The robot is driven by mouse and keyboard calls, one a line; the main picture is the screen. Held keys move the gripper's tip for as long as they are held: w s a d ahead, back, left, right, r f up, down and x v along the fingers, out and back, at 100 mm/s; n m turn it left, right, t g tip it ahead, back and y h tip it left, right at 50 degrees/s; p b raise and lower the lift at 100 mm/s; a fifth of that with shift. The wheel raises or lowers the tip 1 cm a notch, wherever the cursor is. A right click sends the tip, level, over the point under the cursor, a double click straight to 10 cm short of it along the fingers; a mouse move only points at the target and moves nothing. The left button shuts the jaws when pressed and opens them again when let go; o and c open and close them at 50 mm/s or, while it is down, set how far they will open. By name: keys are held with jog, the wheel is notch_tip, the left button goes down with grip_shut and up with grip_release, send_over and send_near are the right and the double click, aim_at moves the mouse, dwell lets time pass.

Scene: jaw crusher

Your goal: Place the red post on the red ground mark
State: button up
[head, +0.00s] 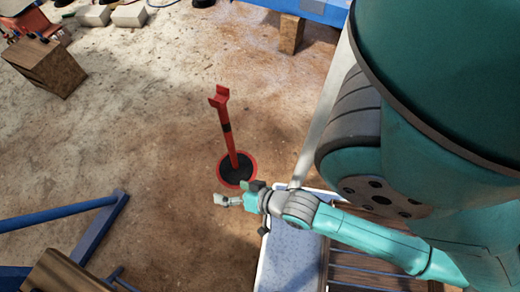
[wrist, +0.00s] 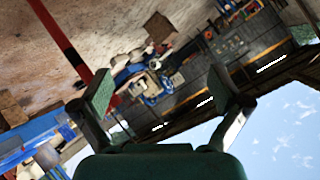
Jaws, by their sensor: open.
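The red post (head: 227,127) stands upright in the head view, with a black band and a forked red top. Its dark round base (head: 229,168) stands on the ground inside a red ring, the red ground mark (head: 220,179), which shows around the base. My gripper (head: 228,200) is just in front of the base in the head view, apart from the post and empty. In the wrist view the two fingers of my gripper (wrist: 160,95) are spread wide with nothing between them. The red post (wrist: 62,40) crosses the upper left there, outside the fingers.
A white-topped platform (head: 290,255) lies below my arm. Blue frame bars (head: 60,215) stand at the lower left. A wooden block (head: 45,65) sits at the upper left. The ground around the post is clear.

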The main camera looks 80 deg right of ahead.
jog(key=s+a+r+n+t+y, duration=0.2)
jog(key=s+a+r+n, duration=0.3)
jog(key=s+r+n, duration=0.4)
jog(key=shift+s+r+n+t+y, duration=0.15)
jog(key=shift+r+n+t+y, duration=0.15)
jog(key=shift+r+n+t, duration=0.5)
jog(key=shift+r, duration=0.15)
